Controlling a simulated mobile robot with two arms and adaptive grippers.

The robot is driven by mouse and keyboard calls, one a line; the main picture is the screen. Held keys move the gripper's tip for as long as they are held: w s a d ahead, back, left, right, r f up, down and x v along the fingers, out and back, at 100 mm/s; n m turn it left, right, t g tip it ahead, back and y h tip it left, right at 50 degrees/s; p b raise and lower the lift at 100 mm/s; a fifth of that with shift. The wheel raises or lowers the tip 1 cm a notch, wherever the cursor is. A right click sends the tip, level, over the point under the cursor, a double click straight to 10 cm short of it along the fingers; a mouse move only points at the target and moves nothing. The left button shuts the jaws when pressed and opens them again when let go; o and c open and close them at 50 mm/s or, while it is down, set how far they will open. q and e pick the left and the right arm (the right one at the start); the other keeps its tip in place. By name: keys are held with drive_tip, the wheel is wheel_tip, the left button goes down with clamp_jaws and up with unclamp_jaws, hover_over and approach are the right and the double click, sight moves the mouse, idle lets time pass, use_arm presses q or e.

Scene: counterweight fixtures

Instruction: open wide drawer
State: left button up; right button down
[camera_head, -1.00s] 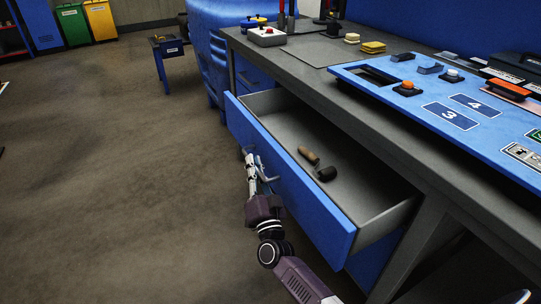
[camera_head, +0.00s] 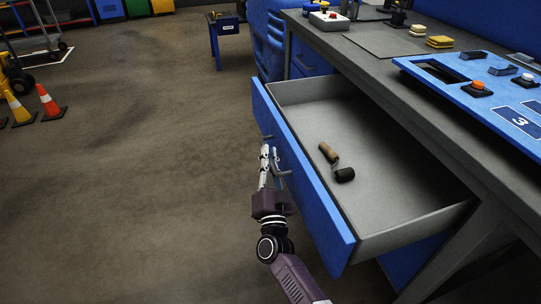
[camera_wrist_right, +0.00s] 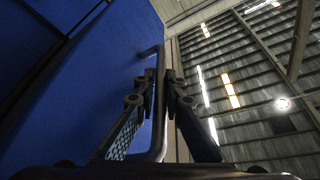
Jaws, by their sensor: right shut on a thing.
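The wide drawer (camera_head: 303,179) has a blue front and a grey inside, and it is pulled well out from under the workbench. My right gripper (camera_head: 268,150) is at the outer face of the drawer front, shut on the drawer handle. In the right wrist view the handle (camera_wrist_right: 160,110) is a dark bent bar running between the two fingers, with the blue drawer front (camera_wrist_right: 110,60) behind it. Inside the drawer lies a small roller-like tool (camera_head: 329,152) with a tan grip and a dark end (camera_head: 345,175). My left gripper is out of view.
The grey workbench top (camera_head: 380,75) carries a blue panel (camera_head: 500,95) with buttons, yellow blocks (camera_head: 440,42) and a red-button box (camera_head: 329,20). Orange cones (camera_head: 48,103) stand far left. The floor (camera_head: 140,200) left of the drawer is clear.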

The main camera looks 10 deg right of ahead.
drive_tip(key=shift+f, duration=0.15)
drive_tip(key=c, duration=2.3)
unclamp_jaws()
drive_tip(key=shift+d, duration=0.1)
drive_tip(key=shift+s, duration=0.15)
drive_tip(key=v, duration=1.2)
